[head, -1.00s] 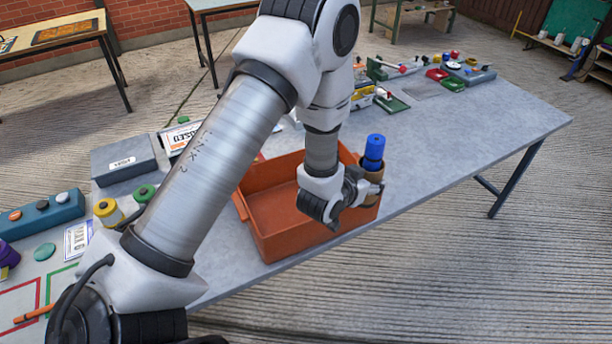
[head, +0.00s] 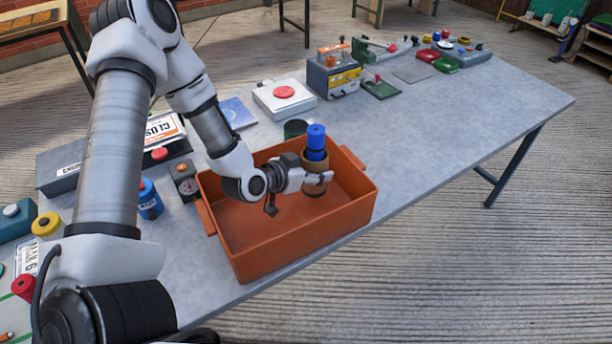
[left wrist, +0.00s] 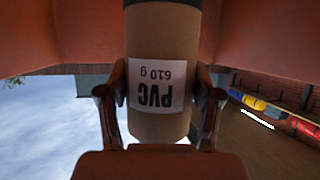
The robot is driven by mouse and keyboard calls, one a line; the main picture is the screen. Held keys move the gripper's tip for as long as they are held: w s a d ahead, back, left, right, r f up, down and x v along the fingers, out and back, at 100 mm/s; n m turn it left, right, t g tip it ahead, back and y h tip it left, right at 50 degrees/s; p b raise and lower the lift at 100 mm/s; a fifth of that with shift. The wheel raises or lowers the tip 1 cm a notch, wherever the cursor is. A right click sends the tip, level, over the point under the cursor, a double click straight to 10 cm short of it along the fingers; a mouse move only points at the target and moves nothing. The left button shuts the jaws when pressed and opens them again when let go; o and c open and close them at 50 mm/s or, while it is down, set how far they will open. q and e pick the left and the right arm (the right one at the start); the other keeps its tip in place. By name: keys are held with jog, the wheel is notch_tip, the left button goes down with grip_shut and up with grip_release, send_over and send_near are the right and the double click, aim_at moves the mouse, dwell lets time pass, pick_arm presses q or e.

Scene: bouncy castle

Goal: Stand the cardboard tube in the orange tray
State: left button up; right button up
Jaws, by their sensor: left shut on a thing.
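The cardboard tube (head: 314,187) is brown with a dark band and a blue top, and it stands upright. My left gripper (head: 318,178) comes in from the left and is shut around its brown part. The tube is inside the outline of the orange tray (head: 312,231), toward the back right; I cannot tell whether its lower end touches the floor. In the left wrist view the tube (left wrist: 160,45) fills the middle between both fingers, its white PVC 610 g label upside down, with orange tray walls (left wrist: 85,30) on either side. My right gripper is not in view.
A dark green cylinder (head: 295,128) stands just behind the tray. A white box with a red button (head: 284,97) is farther back. The grey table (head: 455,125) is clear to the right.

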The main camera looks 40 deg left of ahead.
aim_at(306, 185)
pick_arm(q)
jog(key=f, duration=0.5)
jog(key=shift+w+a+f, duration=0.2)
jog(key=shift+a+f, duration=0.05)
jog(key=shift+d, duration=0.1)
jog(key=shift+s, duration=0.1)
jog(key=shift+f+b, duration=0.1)
jog(key=shift+b, duration=0.2)
jog(key=o, duration=1.6)
